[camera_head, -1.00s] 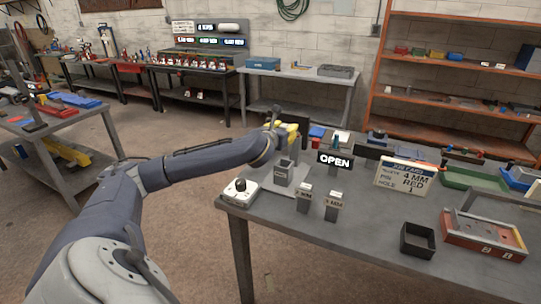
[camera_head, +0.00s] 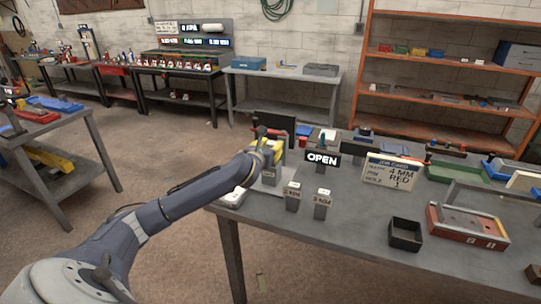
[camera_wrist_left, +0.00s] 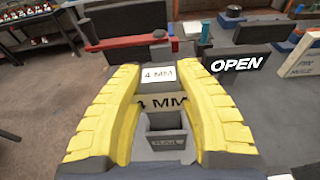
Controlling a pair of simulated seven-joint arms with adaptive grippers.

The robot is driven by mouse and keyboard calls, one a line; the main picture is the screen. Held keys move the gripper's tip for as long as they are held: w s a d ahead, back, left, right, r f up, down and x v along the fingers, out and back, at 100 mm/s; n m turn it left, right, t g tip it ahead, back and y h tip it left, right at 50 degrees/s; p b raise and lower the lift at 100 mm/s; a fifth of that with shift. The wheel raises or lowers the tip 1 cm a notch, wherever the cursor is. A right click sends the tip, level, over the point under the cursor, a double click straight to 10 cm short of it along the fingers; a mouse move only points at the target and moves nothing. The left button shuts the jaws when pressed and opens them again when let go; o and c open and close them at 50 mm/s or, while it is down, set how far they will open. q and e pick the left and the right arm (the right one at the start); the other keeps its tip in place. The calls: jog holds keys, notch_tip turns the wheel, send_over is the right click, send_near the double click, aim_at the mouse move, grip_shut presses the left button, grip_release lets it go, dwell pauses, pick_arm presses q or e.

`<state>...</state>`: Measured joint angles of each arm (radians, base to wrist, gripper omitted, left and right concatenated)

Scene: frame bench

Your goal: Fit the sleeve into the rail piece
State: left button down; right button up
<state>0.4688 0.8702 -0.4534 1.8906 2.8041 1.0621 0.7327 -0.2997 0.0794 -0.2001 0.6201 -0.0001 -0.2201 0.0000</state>
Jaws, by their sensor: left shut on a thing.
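My left gripper (camera_wrist_left: 150,105) has yellow fingers, shut on a grey block labelled 4 MM (camera_wrist_left: 157,75), which sits between them in the left wrist view. Whether the block rests on something is hidden. A grey piece with a dark opening and a small unreadable label (camera_wrist_left: 165,143) shows just below it. In the head view the left gripper (camera_head: 266,150) is low over the left end of the bench and hides most of the block. I cannot tell which thing is the rail piece; a red-sided tray with grey and tan surfaces (camera_head: 436,220) lies at the right. My right gripper is out of view.
Two grey blocks, a 2 MM one (camera_head: 292,198) and a 3 MM one (camera_head: 322,206), stand right of the gripper. Behind them are an OPEN sign (camera_head: 322,159) and a job card (camera_head: 393,172). An open black box (camera_head: 405,235) stands on the front bench (camera_head: 355,225).

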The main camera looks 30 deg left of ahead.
pick_arm(q)
jog(key=shift+f, duration=1.75)
jog(key=shift+f, duration=0.1)
jog(key=c, duration=1)
grip_release()
jog(key=shift+f, duration=0.1)
jog(key=v, duration=1.2)
jog(key=shift+d, duration=0.1)
